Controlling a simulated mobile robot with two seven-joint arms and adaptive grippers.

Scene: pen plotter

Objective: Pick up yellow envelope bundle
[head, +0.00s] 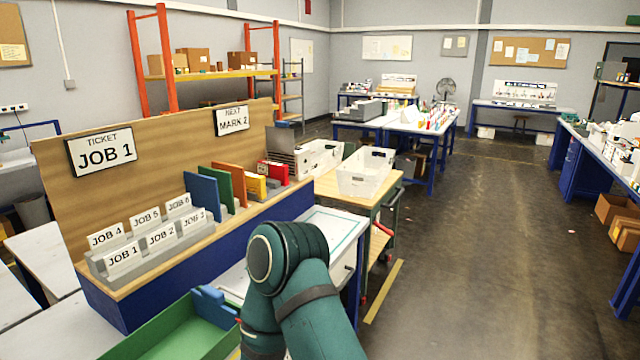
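A yellow bundle (255,187), which looks like the yellow envelope bundle, stands on the wooden-topped bench. It sits in a row between an orange panel (232,180) and a red item (274,172). A green panel (236,185) and a blue panel (203,194) stand nearer in the same row. The lower part of the yellow bundle is partly hidden by its neighbours. A teal link of my own arm rises from the bottom middle, nearer than the bench. Neither of my grippers shows in the head view.
A grey card rack (150,255) with several JOB cards stands at the bench's near left. A tall wooden backboard (170,150) closes its back. A green tray (180,330) is at bottom left. A white bin (365,173) stands on a cart. Open floor lies to the right.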

